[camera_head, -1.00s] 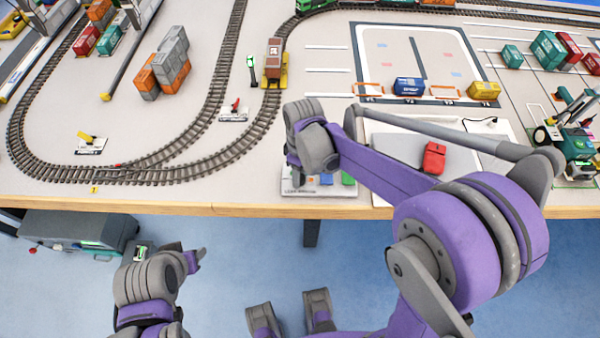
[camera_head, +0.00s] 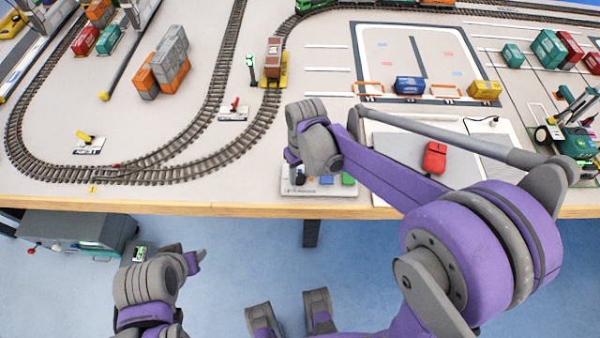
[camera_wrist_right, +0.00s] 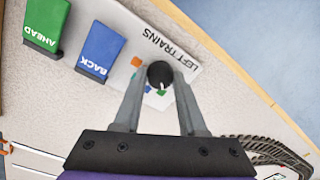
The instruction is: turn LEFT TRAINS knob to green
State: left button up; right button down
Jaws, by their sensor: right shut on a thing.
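The LEFT TRAINS knob (camera_wrist_right: 160,74) is a small black round knob with a white pointer line, seen in the right wrist view. My right gripper (camera_wrist_right: 160,80) is shut on it, one finger on each side. The pointer line faces down in that view, toward a small green mark (camera_wrist_right: 161,92). Orange and blue marks also lie around the knob. The LEFT TRAINS label (camera_wrist_right: 168,50) is beside it. In the head view the control panel (camera_head: 318,190) sits at the table's front edge, and my right wrist hides the knob.
A blue BACK button (camera_wrist_right: 100,50) and a green AHEAD button (camera_wrist_right: 46,25) are beside the knob. A red block (camera_head: 434,157) lies on a grey plate right of the panel. Track (camera_head: 150,170) curves at the left, with a brown wagon (camera_head: 274,60) on it.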

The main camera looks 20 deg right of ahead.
aim_at(302, 176)
jog(key=shift+m, duration=0.7)
jog(key=shift+c, duration=2.3)
grip_release()
jog(key=shift+r, duration=0.1)
notch_tip(302, 176, up, 11)
jog(key=p, duration=0.1)
jog(key=shift+d, duration=0.3)
jog(key=shift+f, duration=0.2)
